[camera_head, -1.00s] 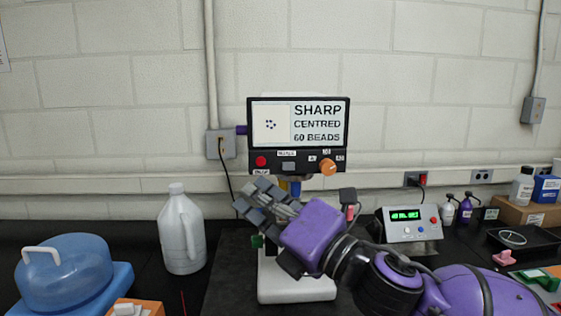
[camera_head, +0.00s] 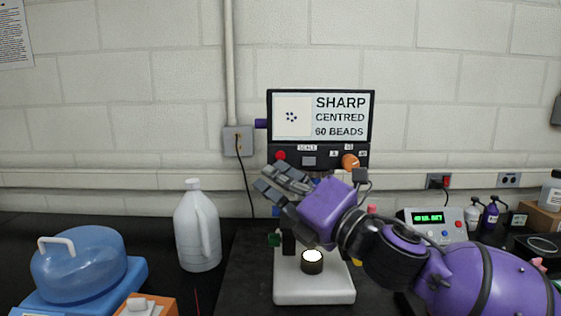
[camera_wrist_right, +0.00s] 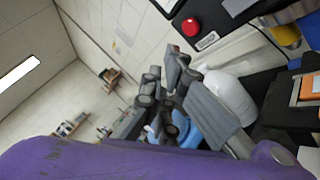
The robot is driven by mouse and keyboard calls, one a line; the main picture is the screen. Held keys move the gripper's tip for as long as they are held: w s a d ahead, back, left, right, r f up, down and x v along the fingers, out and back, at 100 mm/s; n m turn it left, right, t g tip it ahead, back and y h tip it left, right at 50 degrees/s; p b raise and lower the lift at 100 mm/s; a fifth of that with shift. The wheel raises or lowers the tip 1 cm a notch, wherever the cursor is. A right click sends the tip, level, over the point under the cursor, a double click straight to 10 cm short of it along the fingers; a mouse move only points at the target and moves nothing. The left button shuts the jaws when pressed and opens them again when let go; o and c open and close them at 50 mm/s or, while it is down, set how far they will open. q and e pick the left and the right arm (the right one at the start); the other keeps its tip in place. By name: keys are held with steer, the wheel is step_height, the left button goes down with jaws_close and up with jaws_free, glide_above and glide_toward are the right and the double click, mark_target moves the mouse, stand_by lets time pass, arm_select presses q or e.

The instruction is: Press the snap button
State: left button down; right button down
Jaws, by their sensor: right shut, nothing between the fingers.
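A dark control unit with a screen (camera_head: 321,117) reading "SHARP CENTRED 60 BEADS" stands at the centre. Its lower panel has a round red button (camera_head: 280,155), a flat grey button (camera_head: 308,161) and an orange knob (camera_head: 350,161). My right gripper (camera_head: 268,180) is shut and empty, just below and left of the red button, apparently apart from the panel. In the right wrist view, the red button (camera_wrist_right: 190,27) shows above the gripper (camera_wrist_right: 178,82). My left gripper is out of view.
The white base (camera_head: 314,290) with a lit round lamp (camera_head: 312,261) is under my right arm. A white jug (camera_head: 197,232) and a blue lidded container (camera_head: 78,265) stand left. A small green-display device (camera_head: 435,221) stands right. A cable hangs from the wall box.

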mark_target(280, 155)
steer(key=shift+w+r, duration=0.15)
steer(key=shift+w, duration=0.85)
stand_by(0.6)
steer(key=shift+w, duration=0.4)
